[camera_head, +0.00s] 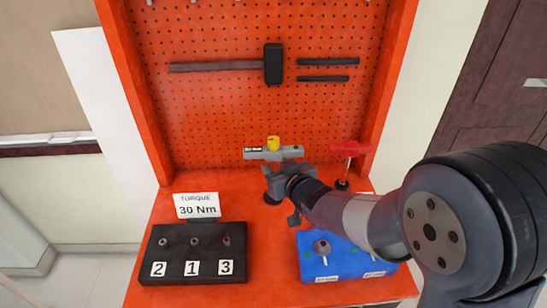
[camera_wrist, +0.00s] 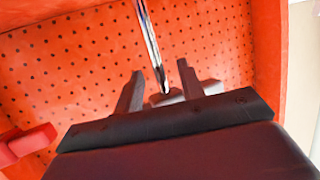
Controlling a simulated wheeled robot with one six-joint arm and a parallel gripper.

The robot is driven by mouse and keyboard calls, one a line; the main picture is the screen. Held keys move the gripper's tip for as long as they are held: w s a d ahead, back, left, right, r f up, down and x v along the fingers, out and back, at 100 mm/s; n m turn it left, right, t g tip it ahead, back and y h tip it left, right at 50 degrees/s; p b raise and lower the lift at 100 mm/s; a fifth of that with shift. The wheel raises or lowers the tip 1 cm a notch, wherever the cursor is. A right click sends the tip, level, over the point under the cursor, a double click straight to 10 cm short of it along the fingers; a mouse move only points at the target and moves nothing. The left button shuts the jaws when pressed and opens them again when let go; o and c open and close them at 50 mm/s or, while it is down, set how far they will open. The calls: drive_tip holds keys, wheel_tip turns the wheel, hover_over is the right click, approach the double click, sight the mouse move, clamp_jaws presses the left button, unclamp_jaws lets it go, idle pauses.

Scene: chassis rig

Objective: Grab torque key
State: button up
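A grey T-handled key (camera_head: 285,153) with a yellow cap and a small label stands upright in front of the pegboard. Its label is too small to read surely. A red T-handled key (camera_head: 350,148) stands to its right, and its red handle also shows at the left of the wrist view (camera_wrist: 28,145). My gripper (camera_head: 275,172) is just below and in front of the grey handle. In the wrist view my gripper (camera_wrist: 160,85) has its fingers apart, with a shiny metal shaft (camera_wrist: 152,40) and grey handle part between or just beyond them. Finger contact is not visible.
A black block (camera_head: 195,262) with sockets marked 2, 1 and 3 sits front left, behind it a "TORQUE 30 Nm" sign (camera_head: 197,206). A blue block (camera_head: 325,262) is front right, partly behind my arm. A hammer (camera_head: 273,65) hangs on the pegboard (camera_head: 210,115).

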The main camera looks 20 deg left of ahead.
drive_tip(key=shift+x, duration=1.05)
drive_tip(key=shift+c, duration=0.5)
clamp_jaws()
